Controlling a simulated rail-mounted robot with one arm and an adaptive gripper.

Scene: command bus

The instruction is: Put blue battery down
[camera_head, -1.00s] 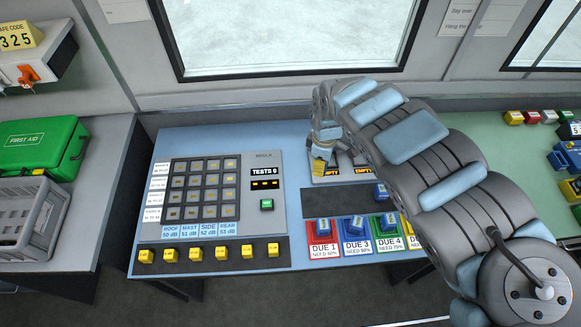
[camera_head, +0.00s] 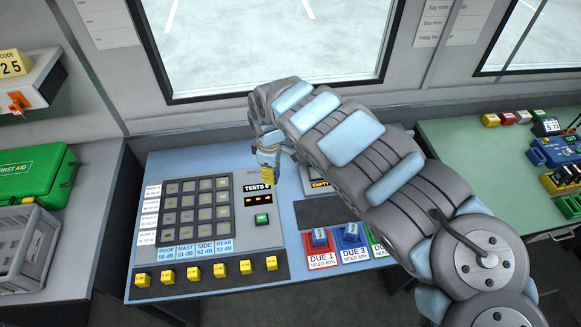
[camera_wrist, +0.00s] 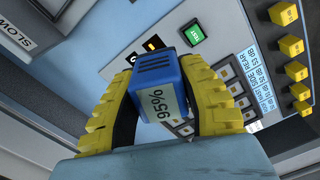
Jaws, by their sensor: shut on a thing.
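In the wrist view, a blue battery (camera_wrist: 155,72) with a pale label reading 95% sits between the yellow fingers of my gripper (camera_wrist: 158,92). My gripper is shut on it. In the head view, my gripper (camera_head: 267,172) is above the blue desk (camera_head: 285,207), near the right edge of the button panel. The battery cannot be made out there. Blue batteries stand in a red holder marked DUE 1 (camera_head: 323,257) and a blue holder marked DUE 3 (camera_head: 353,252). A green holder (camera_head: 379,246) is partly hidden by my arm.
The button panel (camera_head: 187,207) has a green button (camera_head: 262,218) and a row of yellow knobs (camera_head: 194,272). A dark strip (camera_head: 325,211) lies behind the holders. A green bench (camera_head: 470,150) is at the right.

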